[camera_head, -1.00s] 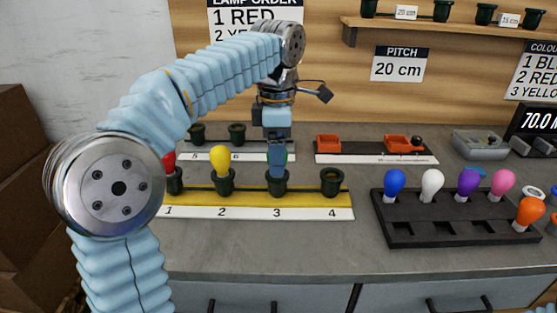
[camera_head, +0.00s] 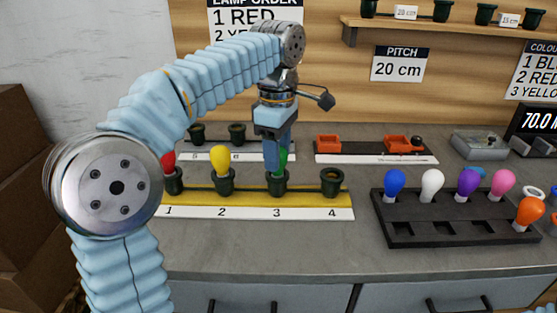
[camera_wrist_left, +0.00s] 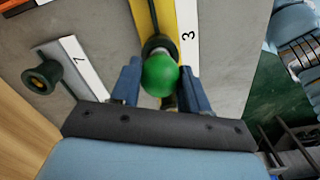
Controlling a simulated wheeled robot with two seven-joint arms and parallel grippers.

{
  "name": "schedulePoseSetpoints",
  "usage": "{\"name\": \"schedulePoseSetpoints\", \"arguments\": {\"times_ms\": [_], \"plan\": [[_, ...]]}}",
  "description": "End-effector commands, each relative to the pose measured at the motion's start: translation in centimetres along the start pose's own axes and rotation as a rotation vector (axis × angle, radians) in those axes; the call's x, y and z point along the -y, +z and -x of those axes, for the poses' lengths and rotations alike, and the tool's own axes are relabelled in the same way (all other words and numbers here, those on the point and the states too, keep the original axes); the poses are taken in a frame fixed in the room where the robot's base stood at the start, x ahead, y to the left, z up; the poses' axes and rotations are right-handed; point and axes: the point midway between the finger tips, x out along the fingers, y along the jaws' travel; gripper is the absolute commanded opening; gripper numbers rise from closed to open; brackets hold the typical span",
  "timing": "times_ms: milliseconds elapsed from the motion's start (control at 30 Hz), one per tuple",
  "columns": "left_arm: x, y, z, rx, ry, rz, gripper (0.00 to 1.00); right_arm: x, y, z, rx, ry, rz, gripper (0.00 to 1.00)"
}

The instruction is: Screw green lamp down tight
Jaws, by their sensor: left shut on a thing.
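The green lamp (camera_head: 283,160) stands upright at socket 3 (camera_head: 278,183) of the yellow-topped strip (camera_head: 250,197). My left gripper (camera_head: 277,160) points straight down over that socket and is shut on the green lamp, hiding part of it in the head view. In the left wrist view the green lamp (camera_wrist_left: 160,75) shows as a round bulb between the two blue fingers of the gripper (camera_wrist_left: 160,84). My right gripper is out of view.
A red lamp (camera_head: 169,162) stands in socket 1 and a yellow lamp (camera_head: 220,161) in socket 2. Socket 4 (camera_head: 331,181) is empty. A black tray (camera_head: 440,232) with several coloured lamps stands at the right. The grey bench front is clear.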

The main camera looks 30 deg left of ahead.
Motion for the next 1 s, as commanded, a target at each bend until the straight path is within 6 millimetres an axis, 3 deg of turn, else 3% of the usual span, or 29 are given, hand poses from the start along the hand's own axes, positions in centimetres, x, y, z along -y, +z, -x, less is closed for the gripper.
{"name": "schedulePoseSetpoints", "arguments": {"times_ms": [267, 400, 433, 600, 900, 1000], "plan": [[0.01, -0.01, -0.01, 0.000, 0.000, -0.017, 0.22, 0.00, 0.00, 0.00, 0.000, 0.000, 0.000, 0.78], [0.00, -0.04, -0.05, 0.000, -0.001, -0.171, 0.22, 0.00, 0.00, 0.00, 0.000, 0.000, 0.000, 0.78], [0.00, 0.00, -0.04, 0.000, 0.000, -0.181, 0.48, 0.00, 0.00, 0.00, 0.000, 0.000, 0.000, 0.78], [0.00, 0.01, -0.04, 0.000, 0.000, -0.175, 0.74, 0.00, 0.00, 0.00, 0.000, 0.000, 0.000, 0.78], [-0.01, 0.01, 0.02, 0.000, 0.000, -0.173, 0.75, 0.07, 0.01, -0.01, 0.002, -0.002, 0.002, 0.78], [-0.09, 0.03, 0.94, 0.000, 0.002, -0.173, 0.75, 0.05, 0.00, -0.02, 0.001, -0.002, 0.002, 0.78]]}}
